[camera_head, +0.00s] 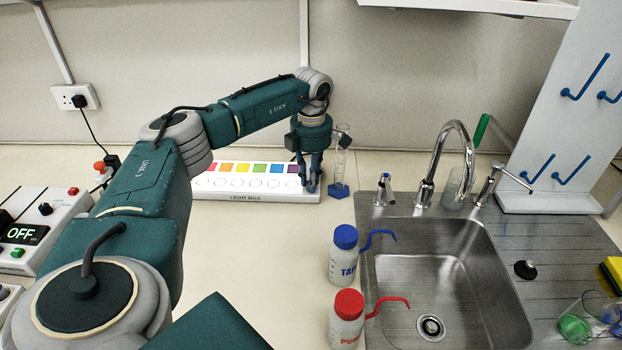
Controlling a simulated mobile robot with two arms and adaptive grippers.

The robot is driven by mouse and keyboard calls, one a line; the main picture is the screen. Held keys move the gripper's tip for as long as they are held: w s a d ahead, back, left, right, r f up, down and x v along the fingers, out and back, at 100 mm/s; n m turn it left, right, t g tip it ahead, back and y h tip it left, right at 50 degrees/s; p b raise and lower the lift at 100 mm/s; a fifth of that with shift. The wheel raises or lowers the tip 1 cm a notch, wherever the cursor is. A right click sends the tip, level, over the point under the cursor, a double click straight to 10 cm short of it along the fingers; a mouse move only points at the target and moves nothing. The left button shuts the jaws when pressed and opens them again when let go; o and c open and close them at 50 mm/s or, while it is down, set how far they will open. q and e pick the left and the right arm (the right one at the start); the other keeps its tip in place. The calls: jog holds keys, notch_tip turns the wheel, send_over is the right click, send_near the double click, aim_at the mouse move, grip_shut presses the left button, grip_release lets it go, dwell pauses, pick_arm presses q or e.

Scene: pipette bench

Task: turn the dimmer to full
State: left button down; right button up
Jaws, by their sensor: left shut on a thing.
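The light box (211,190) is a low white panel against the back wall. It has a row of coloured squares, a row of circles and a label on its front edge. My left gripper (311,187) points down at the right end of the light box, with its fingers shut on the dimmer there. The fingers hide the dimmer knob, so I cannot see its setting. My right gripper is not in view.
A glass cylinder with a blue foot (339,190) stands close right of my left gripper. Blue-capped (344,263) and red-capped (346,322) wash bottles stand left of the steel sink (462,262). A device reading OFF (45,207) stands at far left.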

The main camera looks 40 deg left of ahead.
pick_arm(q)
jog(key=shift+m, duration=0.3)
jog(key=m, duration=0.3)
jog(key=shift+a+m+p, duration=0.1)
jog(key=shift+m+p, duration=0.2)
jog(key=shift+p, duration=0.1)
jog(key=shift+r+m, duration=0.1)
jog(key=shift+m, duration=1.5)
jog(key=c, duration=1.6)
grip_release()
jog(key=r, duration=1.2)
jog(key=shift+s, duration=0.25)
jog(key=shift+f, duration=0.1)
